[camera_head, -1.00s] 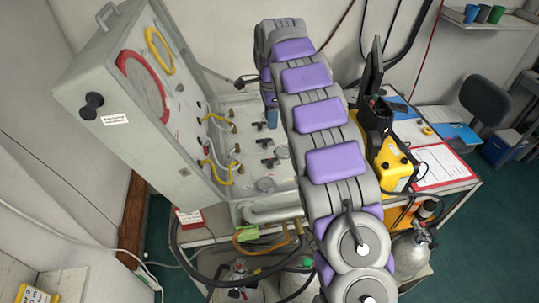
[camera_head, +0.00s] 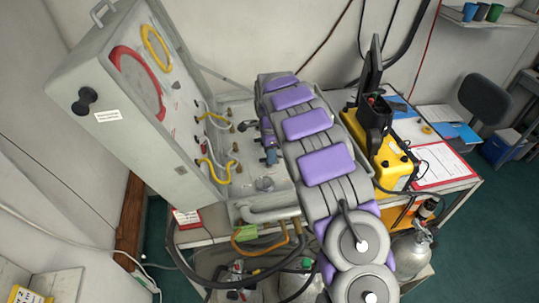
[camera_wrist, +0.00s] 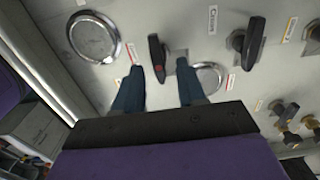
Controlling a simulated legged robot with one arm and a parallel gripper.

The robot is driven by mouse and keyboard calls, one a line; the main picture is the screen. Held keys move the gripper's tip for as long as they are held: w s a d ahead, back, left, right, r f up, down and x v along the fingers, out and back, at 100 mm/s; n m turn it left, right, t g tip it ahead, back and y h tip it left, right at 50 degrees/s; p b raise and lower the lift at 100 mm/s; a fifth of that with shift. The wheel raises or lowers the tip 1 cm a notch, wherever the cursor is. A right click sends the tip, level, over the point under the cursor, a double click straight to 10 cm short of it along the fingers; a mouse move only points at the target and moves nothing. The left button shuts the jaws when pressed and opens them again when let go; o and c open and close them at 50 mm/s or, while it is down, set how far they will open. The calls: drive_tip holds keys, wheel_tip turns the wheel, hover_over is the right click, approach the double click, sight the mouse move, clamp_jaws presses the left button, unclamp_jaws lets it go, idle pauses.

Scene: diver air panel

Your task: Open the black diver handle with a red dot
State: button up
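The black diver handle with a red dot (camera_wrist: 156,50) shows in the wrist view on the grey panel, left of centre. Its red dot is at the end nearest my gripper. My gripper (camera_wrist: 159,74) is open, with one dark blue fingertip on each side of that end of the handle. Whether the fingers touch it I cannot tell. In the head view my gripper (camera_head: 269,149) is over the panel's flat lower part (camera_head: 240,113), and the red-dot handle cannot be made out there.
Another black handle (camera_wrist: 249,42) is to the right in the wrist view. Round gauges (camera_wrist: 94,37) and brass fittings (camera_wrist: 290,122) are nearby. In the head view the raised panel lid (camera_head: 135,120) stands left, and a yellow case (camera_head: 385,160) is right of my arm.

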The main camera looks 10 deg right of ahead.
drive_tip(key=shift+f, duration=0.45)
clamp_jaws()
